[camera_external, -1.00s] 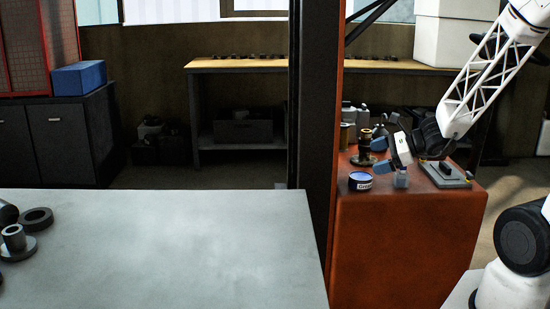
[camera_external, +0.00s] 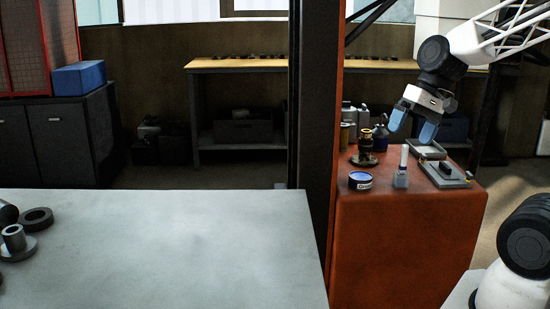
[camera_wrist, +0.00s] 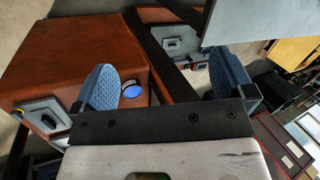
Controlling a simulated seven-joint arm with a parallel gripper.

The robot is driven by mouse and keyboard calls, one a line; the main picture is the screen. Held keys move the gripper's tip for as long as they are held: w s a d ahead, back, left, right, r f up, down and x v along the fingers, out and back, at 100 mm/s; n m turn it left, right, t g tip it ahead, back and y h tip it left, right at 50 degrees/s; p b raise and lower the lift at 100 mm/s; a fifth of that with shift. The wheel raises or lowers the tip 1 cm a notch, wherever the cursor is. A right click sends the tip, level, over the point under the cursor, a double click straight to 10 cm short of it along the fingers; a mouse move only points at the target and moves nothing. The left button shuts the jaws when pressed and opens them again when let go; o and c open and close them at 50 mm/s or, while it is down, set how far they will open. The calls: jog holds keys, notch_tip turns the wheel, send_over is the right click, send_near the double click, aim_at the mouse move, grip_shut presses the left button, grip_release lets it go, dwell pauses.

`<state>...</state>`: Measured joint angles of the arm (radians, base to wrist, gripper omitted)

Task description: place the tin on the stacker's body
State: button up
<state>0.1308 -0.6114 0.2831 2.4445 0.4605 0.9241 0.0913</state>
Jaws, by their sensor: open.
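The tin (camera_external: 360,182), small and round with a blue lid and a pale label band, stands upright on the flat top of the stacker's orange-red body (camera_external: 405,235), near its left front edge. In the wrist view the tin's blue lid (camera_wrist: 132,90) shows beside the left finger, on the orange body (camera_wrist: 70,55). My gripper (camera_external: 413,126) is open and empty, raised above the right back part of that top, up and to the right of the tin. Both blue fingers show spread apart in the wrist view (camera_wrist: 165,80).
A grey bottle with a white top (camera_external: 402,172), a grey plate fixture (camera_external: 445,174) and a brass piece (camera_external: 366,147) share the body's top with the tin. The dark mast (camera_external: 313,120) rises at its left. A grey table (camera_external: 170,245) is mostly clear.

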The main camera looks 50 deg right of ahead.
jog(key=s+d+r+n+h, duration=0.2)
jog(key=s+r+n+h, duration=0.1)
jog(key=r+n+h, duration=0.1)
jog(key=shift+s+d+r+n, duration=0.15)
jog(key=shift+s+r+n, duration=0.3)
jog(key=shift+n, duration=0.25)
dwell(0.9)
